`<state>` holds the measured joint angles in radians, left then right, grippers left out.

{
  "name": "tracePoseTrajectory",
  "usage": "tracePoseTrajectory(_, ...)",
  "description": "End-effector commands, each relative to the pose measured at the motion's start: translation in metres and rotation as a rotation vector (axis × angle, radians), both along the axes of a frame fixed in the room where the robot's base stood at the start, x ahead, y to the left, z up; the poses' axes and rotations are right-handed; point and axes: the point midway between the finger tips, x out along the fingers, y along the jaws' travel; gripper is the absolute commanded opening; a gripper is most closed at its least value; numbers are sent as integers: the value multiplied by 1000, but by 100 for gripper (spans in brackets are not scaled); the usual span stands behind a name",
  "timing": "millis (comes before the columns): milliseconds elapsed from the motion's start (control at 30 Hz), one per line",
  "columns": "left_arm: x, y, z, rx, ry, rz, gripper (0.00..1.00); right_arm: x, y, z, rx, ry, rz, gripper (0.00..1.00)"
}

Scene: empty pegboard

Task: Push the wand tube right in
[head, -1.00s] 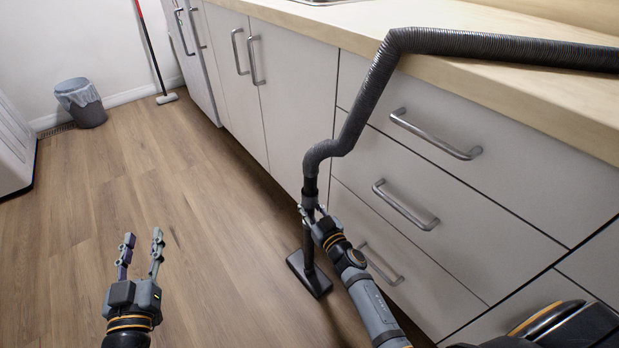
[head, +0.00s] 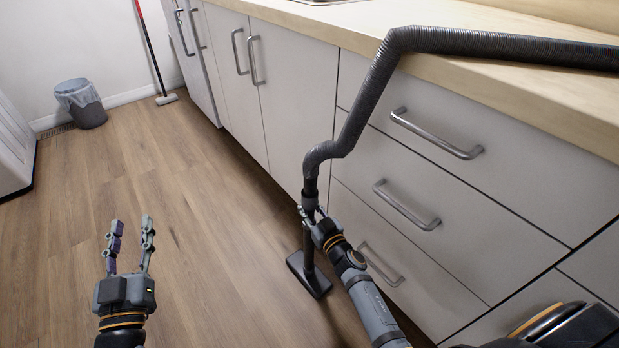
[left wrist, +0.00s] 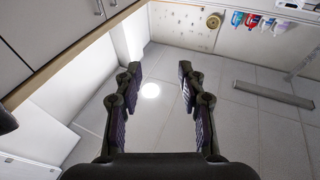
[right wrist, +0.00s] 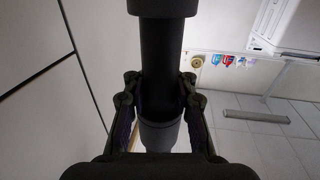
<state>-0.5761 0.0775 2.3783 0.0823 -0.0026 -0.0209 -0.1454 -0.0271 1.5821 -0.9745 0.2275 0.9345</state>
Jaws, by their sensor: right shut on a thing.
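The black wand tube (head: 307,240) stands nearly upright beside the drawers, between the hose's end cuff (head: 310,188) and a flat floor head (head: 316,284). My right gripper (head: 312,212) is shut around the tube just below the cuff. In the right wrist view the dark tube (right wrist: 161,60) runs between my right gripper's fingers (right wrist: 160,85). A wider dark collar shows at the top there, and a grey collar (right wrist: 160,135) lower down. How deep the tube sits in the cuff cannot be told. My left gripper (head: 131,225) is open and empty over the floor, far left of the tube.
The ribbed grey hose (head: 372,95) runs up over the counter edge (head: 560,95) and along the countertop. Drawers with bar handles (head: 406,205) stand close on the right. A bin (head: 82,103) and a red-handled mop are far back.

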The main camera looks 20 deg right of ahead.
Motion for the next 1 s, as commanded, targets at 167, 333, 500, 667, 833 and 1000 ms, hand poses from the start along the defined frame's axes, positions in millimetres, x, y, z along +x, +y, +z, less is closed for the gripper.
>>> tracePoseTrajectory(167,-1,0,7,1,-32,1,40,-1,0,-4,0,5,-1,0)
tracePoseTrajectory(333,-1,0,15,2,-61,0,40,-1,0,-5,0,5,-1,0)
tracePoseTrajectory(500,-2,0,22,3,-90,0,40,-1,0,-6,0,5,-1,0)
tracePoseTrajectory(667,-4,0,28,3,-118,1,40,-1,0,-6,0,4,-1,0)
tracePoseTrajectory(833,-5,0,35,4,-147,0,40,-1,0,-7,0,4,-1,0)
tracePoseTrajectory(1000,-7,0,42,4,-177,0,40,-1,0,-8,1,4,-1,0)
